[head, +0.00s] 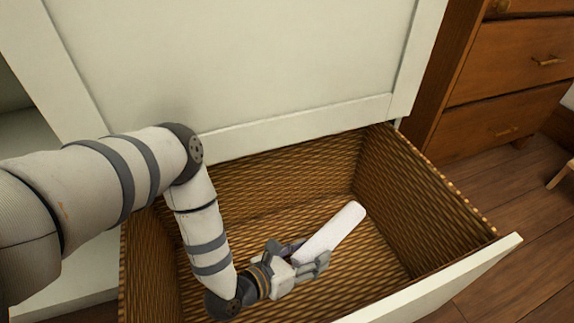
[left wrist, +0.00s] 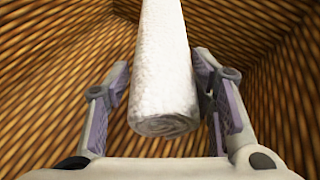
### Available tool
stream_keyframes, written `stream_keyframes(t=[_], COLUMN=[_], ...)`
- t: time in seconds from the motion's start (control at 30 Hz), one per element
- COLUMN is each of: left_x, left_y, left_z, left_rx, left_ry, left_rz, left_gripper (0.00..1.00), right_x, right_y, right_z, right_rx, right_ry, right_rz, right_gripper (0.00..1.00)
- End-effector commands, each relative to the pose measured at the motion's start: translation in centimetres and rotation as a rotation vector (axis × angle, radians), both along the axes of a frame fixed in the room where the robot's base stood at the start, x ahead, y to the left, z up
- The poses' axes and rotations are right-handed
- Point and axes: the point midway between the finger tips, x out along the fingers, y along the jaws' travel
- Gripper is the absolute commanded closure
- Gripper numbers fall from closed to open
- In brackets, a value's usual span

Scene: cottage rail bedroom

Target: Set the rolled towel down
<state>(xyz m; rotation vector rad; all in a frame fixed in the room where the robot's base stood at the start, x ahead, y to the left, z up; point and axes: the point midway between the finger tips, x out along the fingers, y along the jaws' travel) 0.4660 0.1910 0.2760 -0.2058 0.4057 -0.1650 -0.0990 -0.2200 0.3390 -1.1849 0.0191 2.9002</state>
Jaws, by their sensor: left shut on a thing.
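The rolled towel (head: 338,228) is a white cylinder inside a woven wicker drawer (head: 424,190). My left gripper (head: 308,262) reaches down into the drawer and is shut on the towel near its closer end. In the left wrist view the towel (left wrist: 166,75) lies between the two fingers of the gripper (left wrist: 165,110), with its spiral end facing the camera. The towel points away from the gripper, toward the drawer's back right. Whether its underside touches the drawer floor I cannot tell. My right gripper is not in view.
The drawer is open, with a white front panel (head: 450,280) and wicker walls. A white cabinet front (head: 240,70) rises behind it. A brown wooden dresser (head: 510,85) stands at the right on a wooden floor (head: 520,200). The drawer floor around the towel is bare.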

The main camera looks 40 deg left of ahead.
Motion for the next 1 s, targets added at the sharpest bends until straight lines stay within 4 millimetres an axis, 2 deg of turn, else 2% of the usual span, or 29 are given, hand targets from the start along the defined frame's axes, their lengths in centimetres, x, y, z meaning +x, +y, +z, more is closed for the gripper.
stream_keyframes(t=[0.3, 0.47, 0.6, 0.97, 1.0], left_x=[-0.4, -0.3, -0.4, -0.3, -0.3], left_y=[0.0, 0.0, 0.0, 0.1, 0.1], left_z=[-6.6, -8.4, -11.1, -11.4, -11.3], left_rx=[0.0, -0.001, -0.001, -0.001, 0.0], left_ry=[0.0, -0.002, -0.002, -0.003, -0.003], left_rz=[-0.021, -0.019, -0.02, -0.018, -0.018], left_gripper=[0.81, 0.81, 0.81, 0.81, 0.41], right_x=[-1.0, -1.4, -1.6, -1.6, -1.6], right_y=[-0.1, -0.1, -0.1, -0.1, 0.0], right_z=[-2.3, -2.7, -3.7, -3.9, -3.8], right_rx=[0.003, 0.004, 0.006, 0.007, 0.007], right_ry=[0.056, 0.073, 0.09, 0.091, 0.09], right_rz=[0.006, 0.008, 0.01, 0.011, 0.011], right_gripper=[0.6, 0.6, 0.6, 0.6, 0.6])
